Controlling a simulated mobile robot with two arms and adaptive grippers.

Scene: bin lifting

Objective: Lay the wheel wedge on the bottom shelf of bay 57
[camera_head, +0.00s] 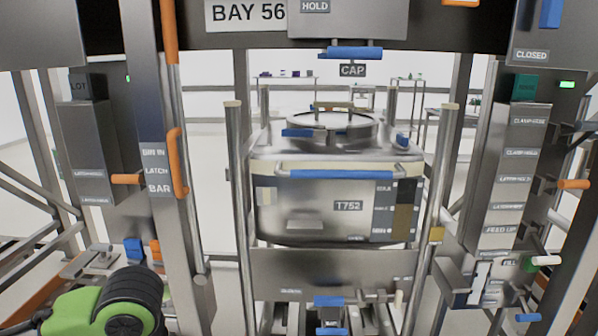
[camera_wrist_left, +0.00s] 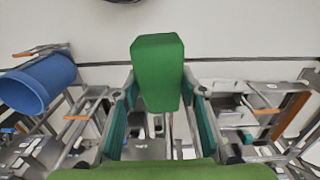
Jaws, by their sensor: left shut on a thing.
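In the left wrist view my left gripper (camera_wrist_left: 160,97) is shut on a green wedge-like block (camera_wrist_left: 157,62), which I take to be the wheel wedge. The block sits between the two fingers and stands out beyond them. Part of my left arm, green and black, shows at the bottom left of the head view, but its gripper and the block are outside that view. The sign in the head view reads BAY 56 (camera_head: 245,12). I see no bay 57 label and cannot make out its bottom shelf. My right gripper is not in view.
A metal bin marked T752 (camera_head: 290,205) with blue handles stands in the frame ahead. Steel posts with orange handles (camera_head: 178,163) flank it. A labelled control column (camera_head: 508,180) stands at the right. The left wrist view shows a blue cylinder (camera_wrist_left: 38,83) and racks.

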